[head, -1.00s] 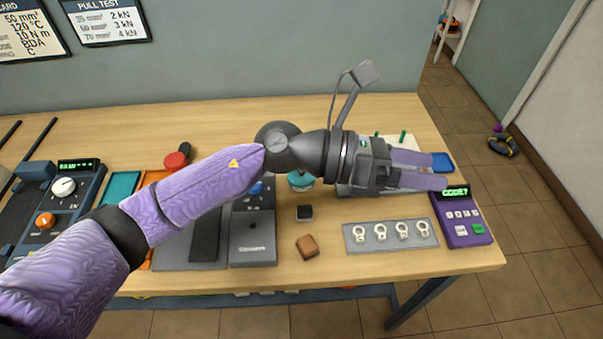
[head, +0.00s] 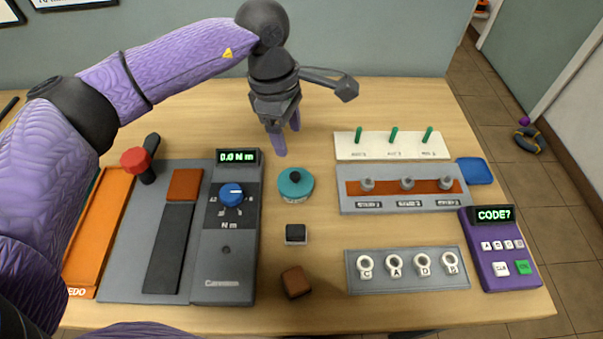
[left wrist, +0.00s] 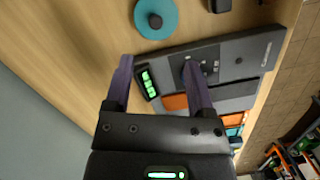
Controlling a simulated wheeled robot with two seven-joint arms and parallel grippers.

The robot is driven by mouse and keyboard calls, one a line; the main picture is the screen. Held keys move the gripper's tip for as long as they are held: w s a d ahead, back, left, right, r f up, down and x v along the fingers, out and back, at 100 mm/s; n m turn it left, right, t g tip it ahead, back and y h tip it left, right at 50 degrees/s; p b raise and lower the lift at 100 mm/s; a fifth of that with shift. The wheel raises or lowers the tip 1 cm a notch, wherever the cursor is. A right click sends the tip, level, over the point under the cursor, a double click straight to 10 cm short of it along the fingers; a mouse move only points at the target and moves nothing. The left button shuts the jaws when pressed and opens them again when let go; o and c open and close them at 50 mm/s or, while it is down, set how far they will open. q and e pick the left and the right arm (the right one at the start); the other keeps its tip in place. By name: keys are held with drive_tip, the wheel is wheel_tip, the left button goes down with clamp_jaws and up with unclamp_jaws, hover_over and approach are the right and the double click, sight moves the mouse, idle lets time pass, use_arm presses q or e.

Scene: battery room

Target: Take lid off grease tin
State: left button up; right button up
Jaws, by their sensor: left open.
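The grease tin appears to be the round teal tin (head: 296,188) with a dark knob on its lid (head: 296,176), standing on the table right of the torque tester. The lid sits on the tin. It also shows at the top of the left wrist view as a teal disc (left wrist: 156,18). My left gripper (head: 288,148) is open and empty, fingers pointing down, behind and slightly left of the tin and apart from it. In the left wrist view its two purple fingers (left wrist: 158,75) are spread, with the tin beyond them. My right gripper does not show.
The torque tester (head: 228,255) reads 0.0 N m, left of the tin. A small black block (head: 296,233) and a brown block (head: 296,282) lie in front. To the right are a grey terminal stand (head: 400,202), a ring-lug tray (head: 408,284), a purple keypad (head: 500,242) and a blue dish (head: 474,171).

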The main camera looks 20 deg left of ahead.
sight(295, 174)
use_arm(q)
drive_tip(key=shift+w+f, duration=0.25)
drive_tip(key=shift+f, duration=0.25)
drive_tip(key=shift+w+f, duration=0.25)
drive_tip(key=shift+f, duration=0.25)
drive_tip(key=f, duration=0.3)
drive_tip(key=f+b, duration=0.1)
drive_tip(key=f, duration=0.2)
drive_tip(key=f+b, duration=0.1)
drive_tip(key=f, duration=0.2)
drive_tip(key=shift+s+d, duration=0.25)
drive_tip(key=shift+d, duration=0.15)
clamp_jaws()
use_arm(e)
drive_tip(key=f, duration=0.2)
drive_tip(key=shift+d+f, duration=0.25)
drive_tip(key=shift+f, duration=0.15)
